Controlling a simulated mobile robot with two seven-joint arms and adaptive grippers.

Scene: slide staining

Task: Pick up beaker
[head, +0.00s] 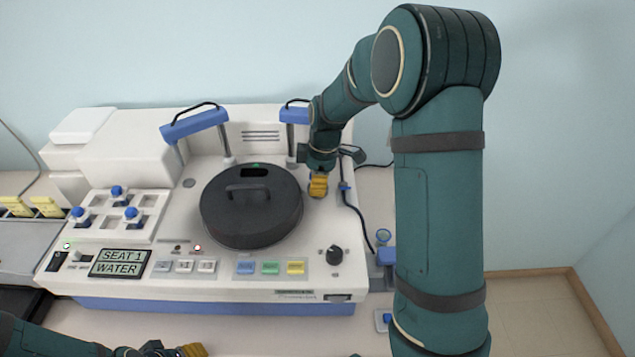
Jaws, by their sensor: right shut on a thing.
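My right gripper (318,186) reaches down over the back right of the white staining machine (221,274), just right of the round black lid (251,218). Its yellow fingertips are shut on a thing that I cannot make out. No beaker shows clearly. A small clear, blue-rimmed piece (383,236) stands at the machine's right side, apart from the gripper; I cannot tell if it is a beaker. My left gripper (192,350) is low at the bottom edge, partly cut off, and its opening cannot be judged.
Two blue-topped arms with black hoses (195,125) rise behind the lid. A rack with blue knobs (112,213) sits at the left, and yellow pieces (30,206) lie beyond it. A black knob (334,255) and coloured buttons line the front. Floor shows at the right.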

